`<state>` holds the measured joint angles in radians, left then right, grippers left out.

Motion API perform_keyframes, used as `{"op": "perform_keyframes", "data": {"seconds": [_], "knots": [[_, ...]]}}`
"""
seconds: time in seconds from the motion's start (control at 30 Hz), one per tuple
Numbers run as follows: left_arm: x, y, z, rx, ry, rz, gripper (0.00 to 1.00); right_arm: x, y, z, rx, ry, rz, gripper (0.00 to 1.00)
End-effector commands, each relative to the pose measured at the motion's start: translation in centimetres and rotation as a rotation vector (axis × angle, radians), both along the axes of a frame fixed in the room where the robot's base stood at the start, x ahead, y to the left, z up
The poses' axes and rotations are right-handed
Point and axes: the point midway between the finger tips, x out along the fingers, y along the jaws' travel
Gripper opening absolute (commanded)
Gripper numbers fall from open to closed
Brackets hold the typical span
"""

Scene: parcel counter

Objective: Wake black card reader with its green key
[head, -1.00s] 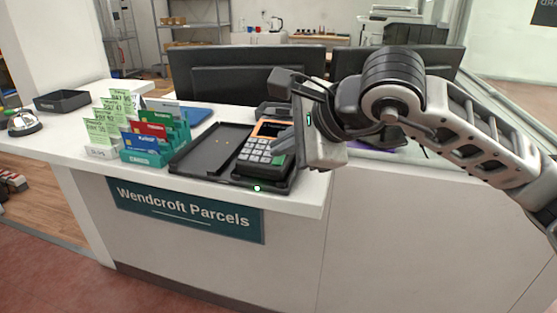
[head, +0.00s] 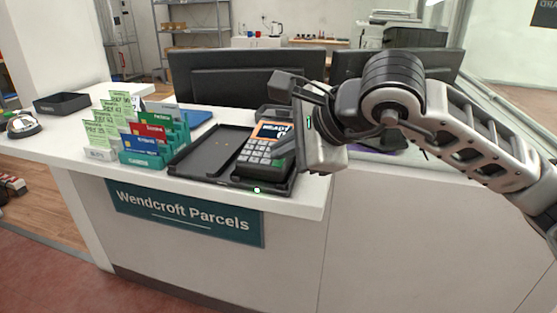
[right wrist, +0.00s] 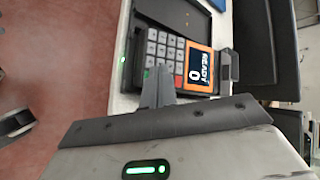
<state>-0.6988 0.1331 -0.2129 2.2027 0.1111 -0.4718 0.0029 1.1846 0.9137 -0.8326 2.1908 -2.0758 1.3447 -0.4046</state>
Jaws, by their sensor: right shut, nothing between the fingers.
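The black card reader (head: 257,156) lies on the counter in the right half of a black tray, keypad facing up. Its orange-framed screen (head: 271,131) reads "READY"; in the right wrist view the screen (right wrist: 201,66) also shows a 0. My right gripper (head: 279,149) is shut and empty, its fingertips low over the reader's near right keys. In the right wrist view the fingertips (right wrist: 157,78) are beside the green key (right wrist: 147,73), partly covering it; I cannot tell whether they touch it. My left gripper is not in view.
The tray's empty left half (head: 208,150) lies beside the reader. Card and slip holders (head: 145,140) stand left of it, with a bell (head: 22,125) farther left. Monitors (head: 245,80) stand behind. A green light (head: 257,190) glows on the tray's front edge.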

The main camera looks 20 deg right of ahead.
Motion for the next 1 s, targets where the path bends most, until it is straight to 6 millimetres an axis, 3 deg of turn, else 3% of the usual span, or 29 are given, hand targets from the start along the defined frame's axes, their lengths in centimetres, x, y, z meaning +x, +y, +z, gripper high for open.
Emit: {"op": "perform_keyframes", "data": {"seconds": [0.77, 1.0], "knots": [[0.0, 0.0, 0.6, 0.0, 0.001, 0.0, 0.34, -0.3, 0.2, 1.6, 0.0, 0.001, 0.0, 0.0], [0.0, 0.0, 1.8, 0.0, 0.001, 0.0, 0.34, -0.6, 0.4, 3.7, 0.0, -0.001, 0.001, 0.0]]}}
